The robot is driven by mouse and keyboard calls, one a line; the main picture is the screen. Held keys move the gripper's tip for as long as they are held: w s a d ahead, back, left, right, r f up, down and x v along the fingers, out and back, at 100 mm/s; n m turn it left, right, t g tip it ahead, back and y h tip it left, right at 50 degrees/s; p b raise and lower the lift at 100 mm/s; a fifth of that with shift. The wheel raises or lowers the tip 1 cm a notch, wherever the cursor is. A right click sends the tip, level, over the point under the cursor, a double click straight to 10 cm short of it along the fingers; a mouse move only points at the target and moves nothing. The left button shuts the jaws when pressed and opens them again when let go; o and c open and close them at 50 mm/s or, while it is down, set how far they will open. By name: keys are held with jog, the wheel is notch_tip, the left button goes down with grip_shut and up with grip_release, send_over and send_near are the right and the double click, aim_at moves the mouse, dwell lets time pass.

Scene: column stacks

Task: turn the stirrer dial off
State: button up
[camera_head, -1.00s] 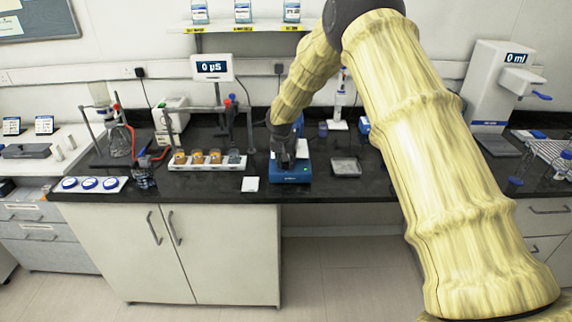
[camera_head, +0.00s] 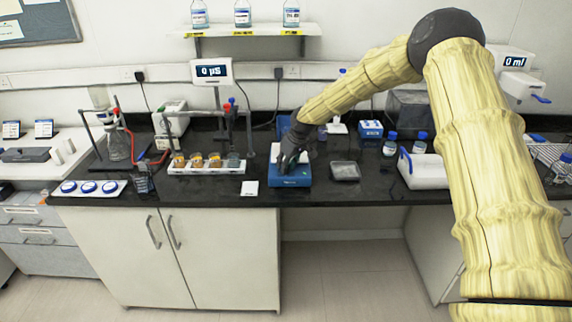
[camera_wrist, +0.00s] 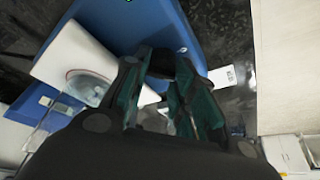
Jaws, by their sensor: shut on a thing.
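The stirrer (camera_head: 290,182) is a low blue unit with a pale top, standing near the front edge of the black bench. It also fills the upper middle of the wrist view (camera_wrist: 160,22), with its white plate (camera_wrist: 75,55) at the left. My gripper (camera_head: 286,168) points down over the left part of the stirrer. In the wrist view my gripper's dark green-padded fingers (camera_wrist: 165,98) are close together against the unit. The dial itself is hidden by the fingers, so its setting cannot be read. A small green mark shows on the blue body.
A rack of amber jars (camera_head: 207,167) stands left of the stirrer, with a white card (camera_head: 249,188) in front. A shallow clear tray (camera_head: 345,171) lies to the right. A white tray with blue handles (camera_head: 425,172) stands farther right.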

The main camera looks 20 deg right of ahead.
jog(key=n+y+b, duration=0.1)
jog(key=n, duration=0.2)
jog(key=n+g+b, duration=0.1)
jog(key=n, duration=0.2)
jog(key=shift+d+f+g+y, duration=0.2)
jog(key=shift+g+y, duration=0.1)
jog(key=shift+y, duration=0.1)
jog(key=shift+w+r+n+g+b, duration=0.1)
jog(key=shift+n+g+b, duration=0.35)
jog(key=shift+n, duration=0.5)
jog(key=shift+r+n+g+b, duration=0.1)
jog(key=shift+n+g+b, duration=0.15)
jog(key=shift+n+b, duration=0.5)
jog(key=shift+n, duration=0.3)
jog(key=o, duration=0.7)
jog(key=shift+o, duration=0.2)
jog(key=shift+y, duration=0.3)
jog(key=v, duration=1.2)
jog(key=shift+f, duration=0.1)
